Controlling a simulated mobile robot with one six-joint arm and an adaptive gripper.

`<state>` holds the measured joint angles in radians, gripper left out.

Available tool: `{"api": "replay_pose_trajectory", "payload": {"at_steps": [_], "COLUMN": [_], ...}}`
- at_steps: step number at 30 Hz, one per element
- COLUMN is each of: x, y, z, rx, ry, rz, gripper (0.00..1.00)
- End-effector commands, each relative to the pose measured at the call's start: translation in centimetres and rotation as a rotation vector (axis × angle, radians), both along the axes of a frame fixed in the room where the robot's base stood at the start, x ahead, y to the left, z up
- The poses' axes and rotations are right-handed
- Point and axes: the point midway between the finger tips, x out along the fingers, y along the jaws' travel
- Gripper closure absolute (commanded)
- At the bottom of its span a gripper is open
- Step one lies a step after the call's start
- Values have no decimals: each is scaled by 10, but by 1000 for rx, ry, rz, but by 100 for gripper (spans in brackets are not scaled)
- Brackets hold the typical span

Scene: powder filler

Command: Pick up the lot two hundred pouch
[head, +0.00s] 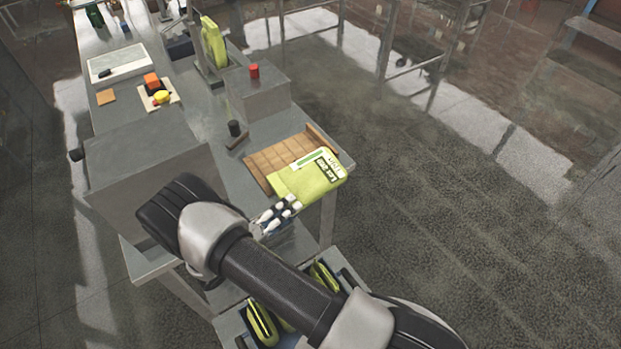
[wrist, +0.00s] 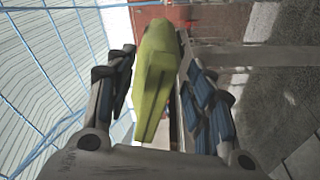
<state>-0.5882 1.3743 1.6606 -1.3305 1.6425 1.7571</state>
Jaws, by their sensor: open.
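A yellow-green pouch (head: 300,187) lies at the near right end of the bench, partly over a brown tiled board. It has a green-and-white strip and dark lettering that seems to read "Lot", with the rest hard to read. My gripper (head: 279,211) is at the pouch's near left edge. In the wrist view a yellow-green pouch (wrist: 158,78) stands between the spread fingers of my gripper (wrist: 162,92). The fingers are open, with a visible gap on the left side; contact on the right side is unclear.
The brown tiled board (head: 268,160) has a raised edge. A grey box (head: 258,97) bears a red cylinder (head: 254,71). A black knob (head: 235,129) stands nearby. Another pouch (head: 213,43) stands farther back. More pouches (head: 261,325) sit in slots below my arm.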

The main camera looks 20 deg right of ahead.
Motion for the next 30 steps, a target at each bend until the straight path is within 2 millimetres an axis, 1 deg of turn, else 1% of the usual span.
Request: {"api": "replay_pose_trajectory", "payload": {"at_steps": [3,9,30], "x": [2,3,2], "y": [-6,-6,-6], "z": [1,1,1], "rx": [1,1,1], "ry": [-2,-2,-1], "rz": [1,1,1], "gripper": [51,51,98]}}
